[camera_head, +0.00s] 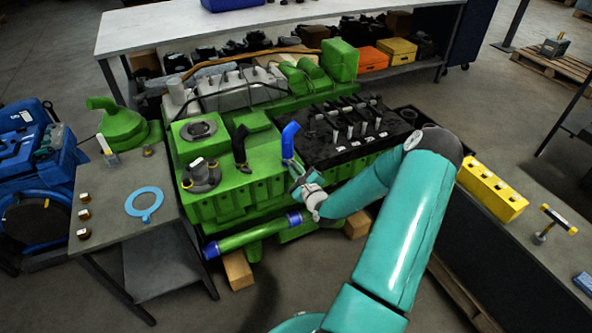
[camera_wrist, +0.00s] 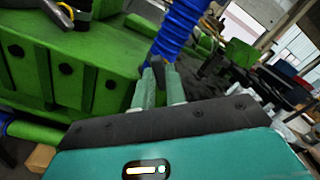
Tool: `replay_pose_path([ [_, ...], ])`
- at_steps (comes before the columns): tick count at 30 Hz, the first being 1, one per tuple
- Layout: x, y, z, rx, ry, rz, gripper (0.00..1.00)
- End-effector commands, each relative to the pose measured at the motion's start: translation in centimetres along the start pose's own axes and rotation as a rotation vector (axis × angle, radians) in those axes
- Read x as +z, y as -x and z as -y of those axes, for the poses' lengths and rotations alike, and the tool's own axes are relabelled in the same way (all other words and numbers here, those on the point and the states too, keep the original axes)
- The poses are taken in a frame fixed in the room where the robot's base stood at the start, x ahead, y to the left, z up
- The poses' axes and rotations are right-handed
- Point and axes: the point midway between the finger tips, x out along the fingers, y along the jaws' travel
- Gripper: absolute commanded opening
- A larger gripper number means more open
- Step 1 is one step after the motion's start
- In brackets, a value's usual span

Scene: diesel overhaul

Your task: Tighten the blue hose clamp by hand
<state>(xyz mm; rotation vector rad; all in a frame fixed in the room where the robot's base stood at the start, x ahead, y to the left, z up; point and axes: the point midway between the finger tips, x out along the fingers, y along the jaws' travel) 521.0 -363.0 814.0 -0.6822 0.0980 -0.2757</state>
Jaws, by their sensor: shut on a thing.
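A blue hose (camera_head: 289,138) stands up at the front edge of the green engine (camera_head: 225,165). In the wrist view the ribbed blue hose (camera_wrist: 177,32) rises just beyond my fingertips. My gripper (camera_head: 296,176) is at the hose's lower end; its two fingers (camera_wrist: 159,82) also show in the wrist view. They are shut on a small dark piece (camera_wrist: 158,65) at the hose's base, which looks like the hose clamp. The fingers hide most of the clamp, and I cannot see how tight its band is.
A green pipe with blue ends (camera_head: 255,233) runs low along the engine front. A black hose (camera_head: 240,148) stands to the left. A grey side table (camera_head: 150,240) with a blue ring (camera_head: 144,204) is at left. A yellow block (camera_head: 491,190) sits on the right bench.

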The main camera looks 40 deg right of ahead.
Motion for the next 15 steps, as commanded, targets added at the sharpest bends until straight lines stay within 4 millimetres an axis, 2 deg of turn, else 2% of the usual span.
replay_pose_path([
  [12, -0.11, 0.18, -0.17, 0.004, -0.009, -0.003, 0.0],
  [13, -0.11, 0.17, -0.16, 0.004, -0.009, -0.003, 0.19],
  [15, -0.11, 0.15, -0.13, 0.003, -0.008, -0.003, 0.33],
])
